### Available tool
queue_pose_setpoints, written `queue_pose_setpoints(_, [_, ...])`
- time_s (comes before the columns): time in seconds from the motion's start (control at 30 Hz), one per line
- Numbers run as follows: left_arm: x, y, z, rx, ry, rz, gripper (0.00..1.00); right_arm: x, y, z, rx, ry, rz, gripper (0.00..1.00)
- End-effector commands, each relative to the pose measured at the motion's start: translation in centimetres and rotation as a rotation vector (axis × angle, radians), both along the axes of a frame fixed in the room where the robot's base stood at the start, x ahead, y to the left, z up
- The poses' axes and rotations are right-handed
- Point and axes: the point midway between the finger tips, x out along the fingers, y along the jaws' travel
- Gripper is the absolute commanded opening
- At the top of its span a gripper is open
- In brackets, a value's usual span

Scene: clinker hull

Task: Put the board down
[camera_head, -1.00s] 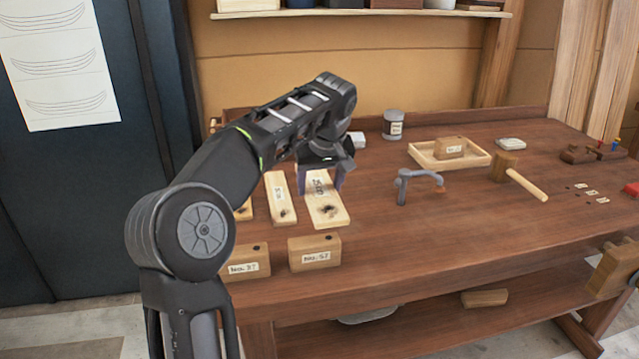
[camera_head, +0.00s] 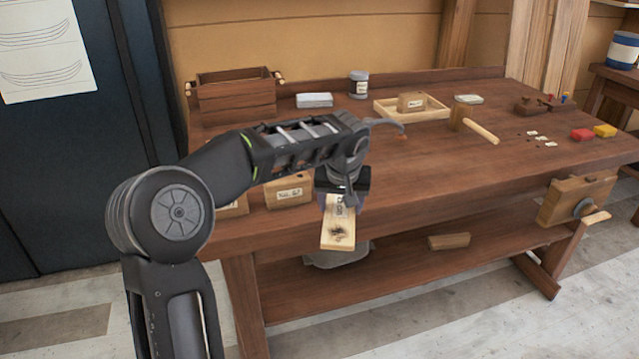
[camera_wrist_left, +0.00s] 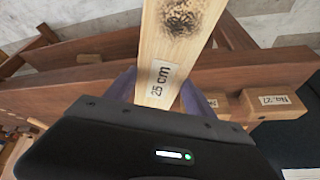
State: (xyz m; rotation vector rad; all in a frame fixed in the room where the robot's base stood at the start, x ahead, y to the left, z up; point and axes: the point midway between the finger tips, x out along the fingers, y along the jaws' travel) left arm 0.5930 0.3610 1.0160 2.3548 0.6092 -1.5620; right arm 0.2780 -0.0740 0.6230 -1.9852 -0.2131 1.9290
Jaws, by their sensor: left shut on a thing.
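A pale wooden board (camera_head: 338,236) with a dark burnt patch and a paper label hangs in my left gripper (camera_head: 341,196), out past the front edge of the workbench (camera_head: 430,190). In the left wrist view the board (camera_wrist_left: 176,40) shows its label "25 cm" and the scorch mark. My left gripper's purple fingers (camera_wrist_left: 158,92) are closed on its sides. The gripper covers the board's upper end in the head view. My right gripper is not in view.
Labelled wooden blocks (camera_head: 288,191) stand at the bench's front left. A wooden box (camera_head: 236,97), a grey tin (camera_head: 358,84), a tray (camera_head: 435,114) and a mallet (camera_head: 474,125) are on the bench. A lower shelf (camera_head: 390,262) holds a loose block (camera_head: 449,241). The bench's front right top is clear.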

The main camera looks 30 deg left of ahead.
Motion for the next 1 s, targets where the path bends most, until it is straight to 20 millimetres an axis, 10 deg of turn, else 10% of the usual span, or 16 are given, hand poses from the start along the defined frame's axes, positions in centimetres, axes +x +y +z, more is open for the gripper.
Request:
queue_pose_setpoints(0.43, [-5.0,-14.2,-16.1,-0.015,0.005,-0.429,0.16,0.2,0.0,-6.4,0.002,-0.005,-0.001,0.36])
queue_pose_setpoints(1.0, [-6.6,-16.3,-17.9,-0.023,0.004,-0.492,0.16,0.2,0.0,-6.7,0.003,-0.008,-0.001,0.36])
